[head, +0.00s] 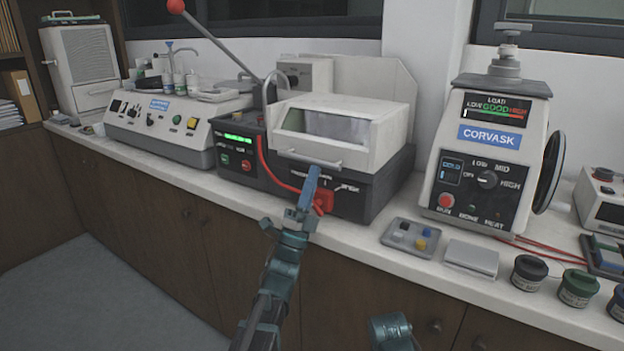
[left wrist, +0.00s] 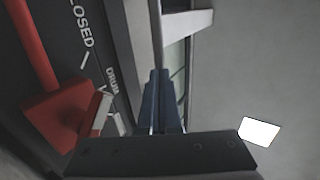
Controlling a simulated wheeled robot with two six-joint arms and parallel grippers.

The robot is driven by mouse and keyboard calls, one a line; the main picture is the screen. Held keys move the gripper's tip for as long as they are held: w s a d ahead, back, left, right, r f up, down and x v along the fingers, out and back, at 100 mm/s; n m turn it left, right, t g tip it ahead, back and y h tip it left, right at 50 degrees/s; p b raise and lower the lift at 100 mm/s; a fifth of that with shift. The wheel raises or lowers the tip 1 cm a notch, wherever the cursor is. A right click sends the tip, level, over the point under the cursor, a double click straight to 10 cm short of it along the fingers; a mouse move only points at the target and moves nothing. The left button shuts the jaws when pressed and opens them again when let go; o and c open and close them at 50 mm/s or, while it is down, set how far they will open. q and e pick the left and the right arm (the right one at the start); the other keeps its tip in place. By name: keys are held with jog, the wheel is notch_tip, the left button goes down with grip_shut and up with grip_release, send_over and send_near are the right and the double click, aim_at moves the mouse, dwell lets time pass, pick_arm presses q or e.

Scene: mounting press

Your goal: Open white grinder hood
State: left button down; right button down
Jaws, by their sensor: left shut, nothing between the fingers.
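The white grinder hood (head: 377,150) sits lowered on the dark grinder base (head: 375,195) in the middle of the head view. It has a sloped clear window and a pale bar handle (head: 290,156) along its lower front. My left gripper (head: 314,170) is shut and empty, its fingertips just below and in front of the handle. In the left wrist view, the shut blue fingers (left wrist: 158,75) point toward the pale handle bar (left wrist: 188,23); I cannot tell whether they touch it.
A red lever part (head: 323,200) is close beside my left gripper on the grinder front. A long red-knobbed lever (head: 215,42) rises at the hood's left. The Corvask press (head: 484,150) stands right. A small tray (head: 410,237) and jars (head: 529,272) occupy the counter front.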

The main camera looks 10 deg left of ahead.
pick_arm(q)
jog(key=r+g+p, duration=0.1)
jog(key=r+p, duration=0.2)
jog(key=p, duration=0.2)
jog(key=w+r+g+p, duration=0.1)
jog(key=r+p, duration=0.2)
jog(key=p, duration=0.1)
jog(key=r+g+y+p, duration=0.1)
jog(key=r+p, duration=0.3)
jog(key=p, duration=0.1)
jog(key=shift+w+d+p, duration=0.2)
jog(key=shift+d+p, duration=0.05)
jog(key=shift+p, duration=0.05)
jog(key=w+d+r+g+y+p, duration=0.1)
jog(key=w+d+r+g+p, duration=0.1)
jog(key=w+r+p, duration=0.6)
jog(key=w+d+r+g+y+p, duration=0.1)
jog(key=w+d+r+g+p, duration=0.2)
jog(key=w+r+p, duration=0.6)
jog(key=shift+w+d+p, duration=0.95)
jog(key=shift+w+p, duration=0.1)
jog(key=shift+p, duration=3.6)
jog(key=shift+s, duration=0.1)
